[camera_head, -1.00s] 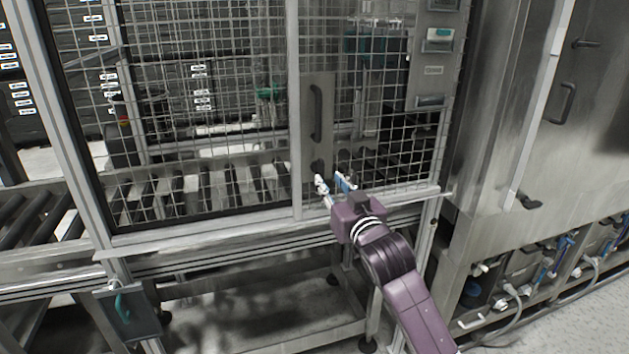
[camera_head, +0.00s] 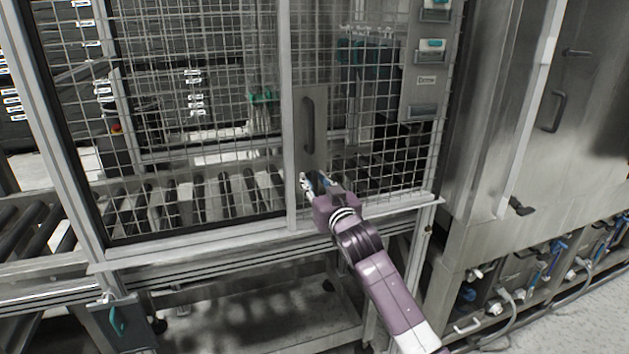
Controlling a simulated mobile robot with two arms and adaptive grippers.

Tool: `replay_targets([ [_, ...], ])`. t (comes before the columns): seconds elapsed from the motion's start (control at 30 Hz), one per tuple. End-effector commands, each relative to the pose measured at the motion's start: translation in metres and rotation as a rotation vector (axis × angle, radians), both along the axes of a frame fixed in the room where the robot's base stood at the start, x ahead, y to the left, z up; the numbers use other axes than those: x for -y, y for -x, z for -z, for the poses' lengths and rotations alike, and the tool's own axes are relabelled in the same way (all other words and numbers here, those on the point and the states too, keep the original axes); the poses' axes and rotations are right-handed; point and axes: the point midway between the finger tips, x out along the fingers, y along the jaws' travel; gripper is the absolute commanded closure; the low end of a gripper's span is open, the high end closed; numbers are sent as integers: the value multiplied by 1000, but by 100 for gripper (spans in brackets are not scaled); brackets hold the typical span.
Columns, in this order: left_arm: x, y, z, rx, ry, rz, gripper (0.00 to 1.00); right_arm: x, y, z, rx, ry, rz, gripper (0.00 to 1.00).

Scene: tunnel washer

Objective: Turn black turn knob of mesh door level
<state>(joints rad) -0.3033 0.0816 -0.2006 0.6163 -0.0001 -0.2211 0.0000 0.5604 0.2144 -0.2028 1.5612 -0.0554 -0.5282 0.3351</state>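The mesh door (camera_head: 375,120) is on the right half of the cage front. A metal plate (camera_head: 320,110) on its left edge carries a black pull handle (camera_head: 308,125). My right gripper (camera_head: 312,181) is at the bottom of this plate, below the handle, with its fingers pointing up at the door. Its two fingers stand apart, with a dark gap between them. The black turn knob is hidden or too small to tell apart at the fingers, so I cannot tell whether they touch it. My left gripper is out of view.
A roller conveyor (camera_head: 200,195) runs behind the mesh. A steel ledge (camera_head: 250,238) runs below the door. A steel cabinet (camera_head: 580,130) stands to the right. A dark panel with a teal handle (camera_head: 118,322) hangs at the lower left.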

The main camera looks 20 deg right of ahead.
Motion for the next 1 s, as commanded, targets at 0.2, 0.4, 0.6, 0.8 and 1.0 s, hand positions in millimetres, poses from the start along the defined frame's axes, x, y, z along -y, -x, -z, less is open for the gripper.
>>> replay_targets([
  [0.2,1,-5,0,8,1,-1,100,0,0,0,0,0,0,86],
  [0.4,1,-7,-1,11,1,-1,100,0,0,0,-1,0,0,100],
  [0.6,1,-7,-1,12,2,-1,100,0,0,0,-1,-10,0,100],
  [0.8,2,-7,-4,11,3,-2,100,0,0,0,-4,-71,0,100],
  [1.0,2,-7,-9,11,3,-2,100,2,0,-1,-9,-206,0,100],
])
